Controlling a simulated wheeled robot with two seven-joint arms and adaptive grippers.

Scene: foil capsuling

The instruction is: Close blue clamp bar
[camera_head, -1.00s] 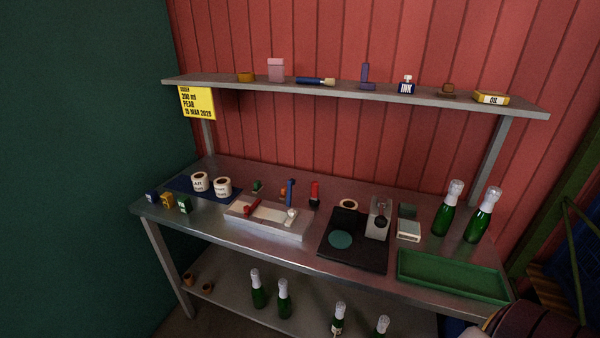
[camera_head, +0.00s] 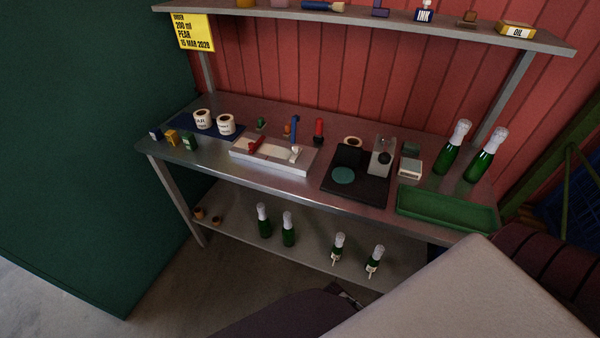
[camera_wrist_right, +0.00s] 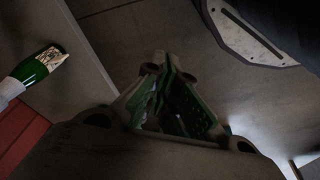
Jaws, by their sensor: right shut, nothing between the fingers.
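The blue clamp bar (camera_head: 294,129) stands up, roughly upright, at the right part of a pale clamping fixture (camera_head: 272,157) on the metal bench. A white knob (camera_head: 295,154) sits near its foot. A red handle (camera_head: 255,145) lies low on the left part of the fixture. My right gripper (camera_wrist_right: 163,68) shows in the right wrist view, shut and empty, with dark floor behind it, away from the fixture. My left gripper is in no view.
A black scale-like plate (camera_head: 356,187), a grey device (camera_head: 381,158) and a green tray (camera_head: 446,208) lie right of the fixture. Two label rolls (camera_head: 214,121) stand left. Bottles (camera_head: 288,229) stand on the lower shelf. An upper shelf (camera_head: 400,20) overhangs the back.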

